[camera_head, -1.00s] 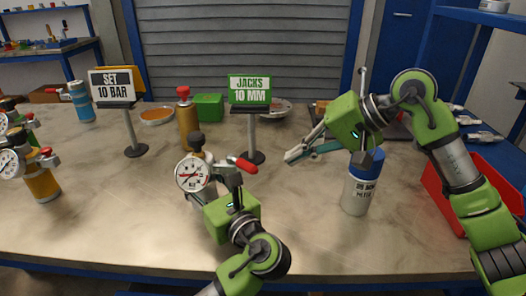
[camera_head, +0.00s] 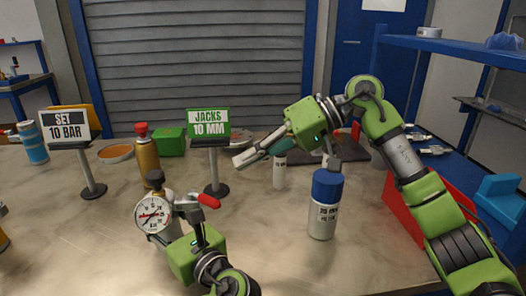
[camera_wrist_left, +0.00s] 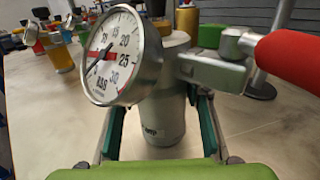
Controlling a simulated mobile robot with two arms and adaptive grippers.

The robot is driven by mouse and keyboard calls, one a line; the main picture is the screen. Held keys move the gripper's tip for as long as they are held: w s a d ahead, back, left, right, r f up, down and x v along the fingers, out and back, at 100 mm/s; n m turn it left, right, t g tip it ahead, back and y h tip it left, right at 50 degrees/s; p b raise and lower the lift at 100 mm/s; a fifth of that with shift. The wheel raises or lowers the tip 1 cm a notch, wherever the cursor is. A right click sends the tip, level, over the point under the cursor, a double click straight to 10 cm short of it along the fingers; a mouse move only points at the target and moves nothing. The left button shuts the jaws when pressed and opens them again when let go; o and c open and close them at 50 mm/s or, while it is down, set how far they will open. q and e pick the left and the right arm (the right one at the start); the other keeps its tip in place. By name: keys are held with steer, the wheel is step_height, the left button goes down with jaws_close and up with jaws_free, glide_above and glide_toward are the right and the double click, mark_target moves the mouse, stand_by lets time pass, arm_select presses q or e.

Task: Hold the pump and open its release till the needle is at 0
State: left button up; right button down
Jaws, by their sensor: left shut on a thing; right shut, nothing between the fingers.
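The pump is a pale grey cylinder with a round white dial gauge (camera_head: 153,215) and a red-tipped release lever (camera_head: 208,200) to the right of it. My left gripper (camera_wrist_left: 160,128) is shut around the pump body (camera_wrist_left: 158,115), one finger on each side, and the pump stands upright. In the left wrist view the gauge (camera_wrist_left: 112,55) has a dark needle slanting to the lower left across a red band; I cannot read its exact value. My right gripper (camera_head: 243,158) is shut and empty, in the air above and to the right of the lever, not touching it.
A blue-capped white bottle (camera_head: 323,220) stands right of the pump. An orange bottle (camera_head: 147,160) stands behind the pump. A red bin (camera_head: 405,215) is at right. Front-middle table is clear.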

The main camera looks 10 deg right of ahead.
mark_target(204, 199)
steer(key=s+a+f, duration=0.2)
steer(key=a+f, duration=0.2)
steer(key=shift+a+f, duration=0.25)
steer(key=shift+a, duration=0.15)
steer(key=shift+m, duration=0.3)
steer(key=shift+s+f+m+t, duration=0.1)
steer(key=shift+m+t, duration=0.3)
steer(key=shift+t, duration=0.2)
steer(key=shift+s+m+t+h, duration=0.1)
steer(key=shift+m+t+h, duration=0.2)
steer(key=shift+t, duration=0.1)
